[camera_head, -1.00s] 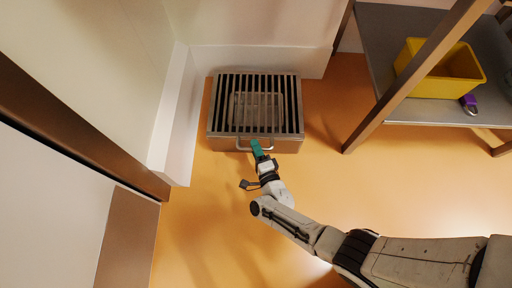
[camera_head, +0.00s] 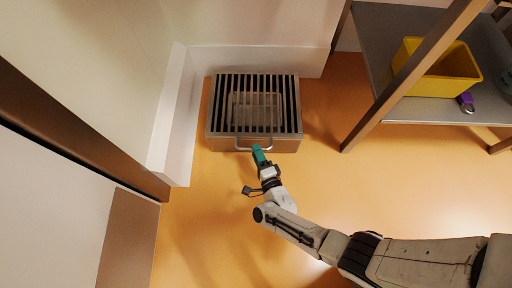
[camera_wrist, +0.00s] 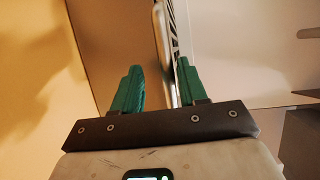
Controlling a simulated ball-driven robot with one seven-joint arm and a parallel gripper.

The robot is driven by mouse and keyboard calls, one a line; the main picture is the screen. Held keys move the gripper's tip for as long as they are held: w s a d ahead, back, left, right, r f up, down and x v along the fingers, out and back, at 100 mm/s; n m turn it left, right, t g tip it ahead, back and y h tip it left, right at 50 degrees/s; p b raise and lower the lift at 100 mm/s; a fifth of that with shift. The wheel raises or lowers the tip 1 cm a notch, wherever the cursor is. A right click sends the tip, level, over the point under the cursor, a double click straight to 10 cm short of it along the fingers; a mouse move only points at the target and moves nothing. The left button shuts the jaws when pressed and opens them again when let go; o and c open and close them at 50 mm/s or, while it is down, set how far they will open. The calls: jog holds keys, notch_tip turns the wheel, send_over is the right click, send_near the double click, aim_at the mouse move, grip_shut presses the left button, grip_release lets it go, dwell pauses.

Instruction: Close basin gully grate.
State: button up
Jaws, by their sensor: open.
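The basin gully (camera_head: 225,144) is a low metal box on the floor against the back wall. Its slatted grate (camera_head: 256,103) lies flat across the top, and a pale rectangular shape shows through the bars. A curved bar handle (camera_head: 243,148) is on the front face. My gripper (camera_head: 259,151) has green fingers and is at the front of the box, by the handle's right part. In the wrist view, my gripper (camera_wrist: 158,85) is open, with the handle bar (camera_wrist: 163,50) reaching down between the fingers, nearer the right one. Contact cannot be told.
A white ledge (camera_head: 176,125) runs along the wall to the left of the box. A metal shelf (camera_head: 375,45) with brown posts stands at the right, holding a yellow bin (camera_head: 440,72) and a purple-handled item (camera_head: 466,101). The orange floor in front is clear.

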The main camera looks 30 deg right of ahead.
jog(key=f+p+v, duration=0.1)
jog(key=p+v, duration=0.1)
jog(key=v, duration=0.6)
jog(key=shift+s+r, duration=0.35)
jog(key=shift+r, duration=0.1)
jog(key=w+a+r+n+g+y+p, duration=0.1)
jog(key=w+a+r+n+g+y, duration=0.55)
jog(key=n, duration=0.65)
jog(key=s+d+r+n+g+h+p, duration=0.1)
jog(key=s+d+r+n+g+h, duration=0.5)
jog(key=s+d+r, duration=1.1)
notch_tip(320, 180, up, 37)
jog(key=s+a+n+g+y+p, duration=0.1)
jog(key=g+y+p, duration=0.1)
jog(key=p, duration=3.6)
jog(key=shift+s+a+g, duration=0.3)
jog(key=shift+g, duration=0.15)
jog(key=shift+y, duration=0.25)
